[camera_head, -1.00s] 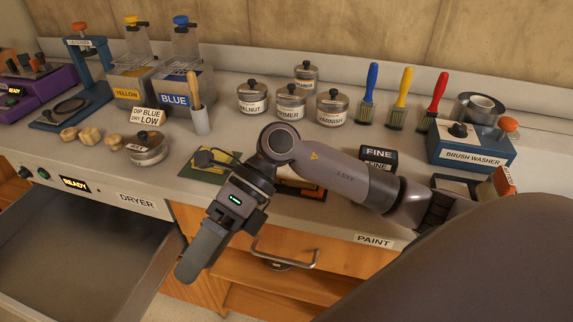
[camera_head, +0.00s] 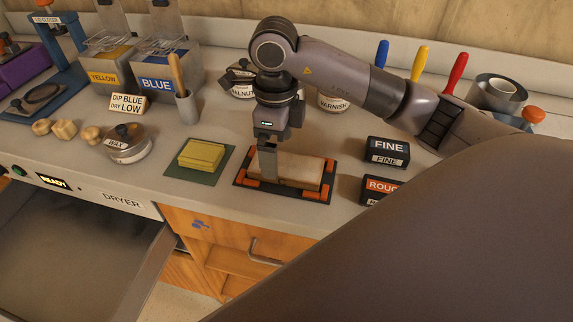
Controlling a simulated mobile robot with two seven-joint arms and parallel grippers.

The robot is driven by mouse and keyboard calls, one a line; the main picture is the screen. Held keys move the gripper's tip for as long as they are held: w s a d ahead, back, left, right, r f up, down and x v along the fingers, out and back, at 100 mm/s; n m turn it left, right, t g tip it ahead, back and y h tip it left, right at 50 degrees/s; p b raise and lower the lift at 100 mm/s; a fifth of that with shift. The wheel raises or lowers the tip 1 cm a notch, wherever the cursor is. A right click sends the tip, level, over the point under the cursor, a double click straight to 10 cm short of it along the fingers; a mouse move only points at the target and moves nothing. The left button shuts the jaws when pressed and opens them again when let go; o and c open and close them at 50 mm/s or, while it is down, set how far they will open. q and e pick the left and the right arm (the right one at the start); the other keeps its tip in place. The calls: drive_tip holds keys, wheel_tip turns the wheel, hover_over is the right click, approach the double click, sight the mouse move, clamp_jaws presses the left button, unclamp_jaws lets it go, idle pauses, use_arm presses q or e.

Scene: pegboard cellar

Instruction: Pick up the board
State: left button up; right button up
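The board (camera_head: 299,170) is a pale wooden block lying flat in a dark holder with orange corner pieces (camera_head: 322,195), on the bench top. My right gripper (camera_head: 268,166) points straight down at the left end of the board. One finger shows edge-on in front of the board's left part, and the other is hidden behind it. I cannot tell whether the fingers are apart or touch the board. My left gripper is not in view.
A yellow sponge (camera_head: 201,154) on a green mat lies left of the holder. Black FINE (camera_head: 387,152) and ROUGH (camera_head: 381,188) blocks stand to the right. A round tin (camera_head: 128,143) stands farther left. The dryer drawer (camera_head: 80,248) is open at front left.

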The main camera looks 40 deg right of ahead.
sight(287, 168)
drive_tip(key=shift+f, duration=1.9)
drive_tip(key=c, duration=1.1)
drive_tip(key=shift+r, duration=0.15)
